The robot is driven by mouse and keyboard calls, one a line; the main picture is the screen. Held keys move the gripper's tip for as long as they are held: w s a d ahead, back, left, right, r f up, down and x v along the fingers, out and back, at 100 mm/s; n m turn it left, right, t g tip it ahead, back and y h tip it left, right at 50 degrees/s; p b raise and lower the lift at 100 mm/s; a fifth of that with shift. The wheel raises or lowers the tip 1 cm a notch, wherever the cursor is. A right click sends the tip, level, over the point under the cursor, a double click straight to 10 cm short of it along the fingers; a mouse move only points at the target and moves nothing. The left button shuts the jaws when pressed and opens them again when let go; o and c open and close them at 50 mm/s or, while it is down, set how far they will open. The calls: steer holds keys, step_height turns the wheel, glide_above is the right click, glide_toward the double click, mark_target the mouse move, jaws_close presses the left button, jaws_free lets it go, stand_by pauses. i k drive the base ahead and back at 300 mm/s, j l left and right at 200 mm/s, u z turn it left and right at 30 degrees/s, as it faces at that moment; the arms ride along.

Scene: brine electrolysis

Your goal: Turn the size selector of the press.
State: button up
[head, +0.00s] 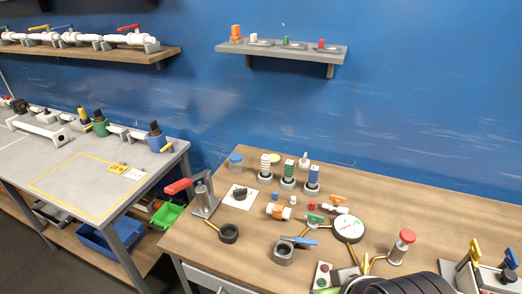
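A grey lever device with a red handle (180,186), which looks like the press (206,200), stands at the left end of the wooden bench. Just to its right, a black knob (239,194) sits on a white square plate (233,203); it looks like the size selector. Its markings are too small to read. My gripper's fingers cannot be made out. A dark ribbed part at the bottom edge seems to belong to my arm, apart from the press and knob.
The wooden bench (420,204) also holds a dark ring (229,233), a grey pot with a blue handle (283,252), a round gauge (348,228) and a red-capped post (402,246). A grey table (60,160) stands left, beyond a gap. Shelves hang on the blue wall.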

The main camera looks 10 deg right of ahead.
mark_target(240, 194)
steer(key=i+j+z, duration=0.1)
steer(key=i+j, duration=0.3)
steer(key=j, duration=0.25)
steer(key=i+j+z, duration=0.15)
steer(key=i+j, duration=0.1)
steer(key=j, duration=0.05)
